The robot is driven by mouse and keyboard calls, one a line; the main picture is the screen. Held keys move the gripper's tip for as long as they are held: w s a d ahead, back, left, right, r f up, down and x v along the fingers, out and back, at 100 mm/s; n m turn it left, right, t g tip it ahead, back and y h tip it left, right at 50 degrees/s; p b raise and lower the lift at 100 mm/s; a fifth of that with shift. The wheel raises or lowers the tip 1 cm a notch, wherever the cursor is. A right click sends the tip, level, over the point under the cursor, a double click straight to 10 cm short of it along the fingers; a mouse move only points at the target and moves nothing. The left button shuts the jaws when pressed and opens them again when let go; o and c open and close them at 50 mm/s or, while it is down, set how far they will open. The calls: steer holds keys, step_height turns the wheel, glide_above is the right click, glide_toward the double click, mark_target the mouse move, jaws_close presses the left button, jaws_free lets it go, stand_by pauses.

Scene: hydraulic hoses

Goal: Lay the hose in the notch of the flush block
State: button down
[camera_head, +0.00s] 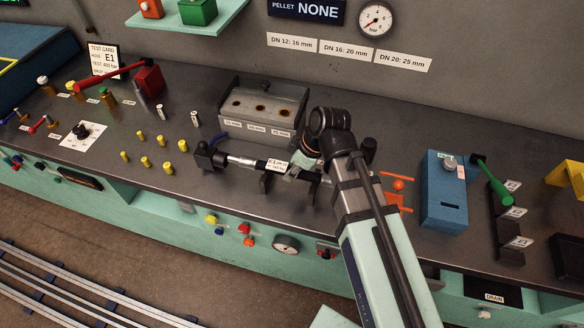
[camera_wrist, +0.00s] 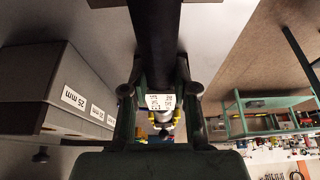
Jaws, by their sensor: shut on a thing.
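The hose (camera_head: 242,161) is a short dark hose with a bright metal end and a white E1 tag (camera_head: 277,165). It lies crosswise near the front of the bench, between a black fitting (camera_head: 205,156) at its left and my gripper (camera_head: 301,168). In the wrist view the dark hose (camera_wrist: 157,45) runs between the two fingers of my gripper (camera_wrist: 158,104), which are shut on it. Dark upright supports (camera_head: 266,183) show below the hose; whether it rests in them is unclear. I cannot tell which part is the flush block; its notch is not clearly visible.
A grey block with three holes (camera_head: 262,104) stands behind the hose and shows at left in the wrist view (camera_wrist: 40,90). Several yellow pellets (camera_head: 146,162) stand to the left. An orange stand (camera_head: 398,185) and a blue box (camera_head: 445,192) are at right.

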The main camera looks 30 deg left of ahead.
steer(key=shift+f+b, duration=0.4)
steer(key=shift+f, duration=0.15)
steer(key=c, duration=0.8)
jaws_free()
steer(key=shift+r+p, duration=0.5)
steer(key=shift+r, duration=0.35)
steer(key=b+v, duration=0.2)
steer(key=v, duration=0.9)
steer(key=shift+d+r, duration=0.15)
steer(key=shift+r, duration=0.1)
